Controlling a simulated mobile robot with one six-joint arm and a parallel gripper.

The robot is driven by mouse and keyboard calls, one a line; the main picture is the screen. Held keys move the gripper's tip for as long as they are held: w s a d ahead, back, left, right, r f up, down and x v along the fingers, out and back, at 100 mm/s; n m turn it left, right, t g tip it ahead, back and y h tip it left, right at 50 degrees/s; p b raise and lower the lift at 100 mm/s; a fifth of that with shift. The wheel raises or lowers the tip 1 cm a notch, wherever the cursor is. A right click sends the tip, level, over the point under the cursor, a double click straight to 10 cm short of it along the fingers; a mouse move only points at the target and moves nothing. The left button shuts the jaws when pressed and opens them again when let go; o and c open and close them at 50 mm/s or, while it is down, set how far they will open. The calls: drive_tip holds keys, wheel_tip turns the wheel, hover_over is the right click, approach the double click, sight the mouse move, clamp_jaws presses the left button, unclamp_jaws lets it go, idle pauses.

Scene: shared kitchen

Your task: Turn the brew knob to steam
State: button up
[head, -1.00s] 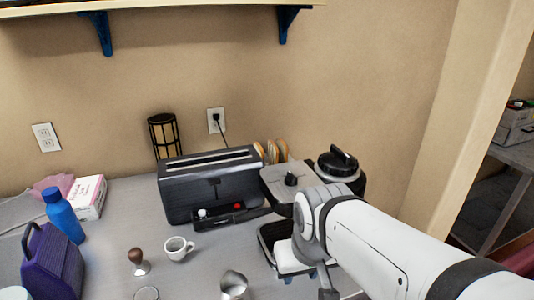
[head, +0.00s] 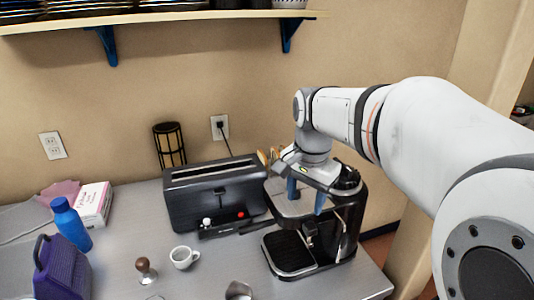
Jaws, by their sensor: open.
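The coffee machine (head: 352,222), black and grey with a drip tray (head: 290,262) at its base, stands at the right end of the counter. My gripper (head: 305,202) points down over its grey top, with its two blue fingers spread apart. The left finger is over the left part of the top and the right finger nearer the front right edge. I cannot make out the brew knob; the fingers and wrist cover that part of the top. Whether the fingers touch the machine I cannot tell.
A dark toaster (head: 212,192) stands close left of the machine. A white cup (head: 184,257), a tamper (head: 146,270) and a metal jug (head: 239,291) are on the counter in front. A shelf (head: 170,17) runs above. The counter ends right of the machine.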

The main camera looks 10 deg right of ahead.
drive_tip(key=w+r+m, duration=0.1)
drive_tip(key=w+m, duration=0.1)
drive_tip(key=w+r+m+p, duration=0.1)
drive_tip(key=w+r+m, duration=0.1)
drive_tip(key=w, duration=0.1)
drive_tip(key=w+r+m+g+p, duration=0.1)
drive_tip(key=w, duration=0.2)
drive_tip(key=shift+w+r+m, duration=0.25)
drive_tip(key=shift+r+m, duration=0.05)
drive_tip(key=shift+m, duration=0.1)
drive_tip(key=shift+w+f, duration=0.15)
wheel_tip(320, 180, down, 7)
drive_tip(key=shift+f+p, duration=0.2)
drive_tip(key=shift+p, duration=0.3)
drive_tip(key=shift+c, duration=0.5)
drive_tip(key=c, duration=0.9)
drive_tip(key=shift+o, duration=0.2)
